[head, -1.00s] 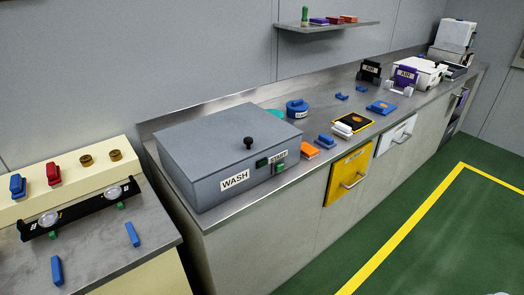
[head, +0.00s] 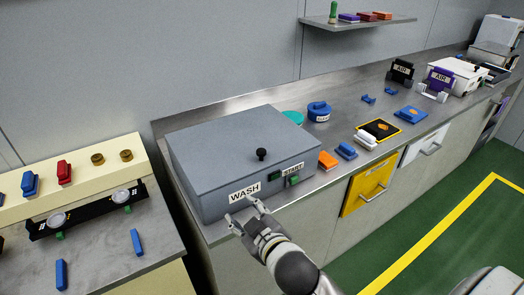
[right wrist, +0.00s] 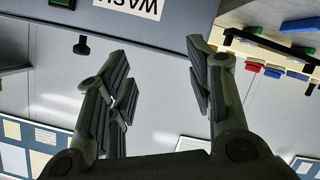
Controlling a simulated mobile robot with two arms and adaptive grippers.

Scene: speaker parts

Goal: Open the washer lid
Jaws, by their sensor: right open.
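The washer is a grey box with a WASH label (head: 244,191) on its front. Its flat grey lid (head: 225,145) is down, with a black knob (head: 262,154) near the front edge. My right gripper (head: 241,219) is open and empty, in front of the washer just below the WASH label and lower than the knob. In the right wrist view the scene looks upside down: the open fingers (right wrist: 157,68) frame empty space, with the label (right wrist: 135,6) at the top and the knob (right wrist: 82,45) to the left. My left gripper is not in view.
A green START button (head: 294,180) is on the washer's front, right of the label. An orange block (head: 327,160) and a blue block (head: 346,151) lie right of the washer. A cream fixture (head: 85,178) stands on the left bench. Space above the lid is clear.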

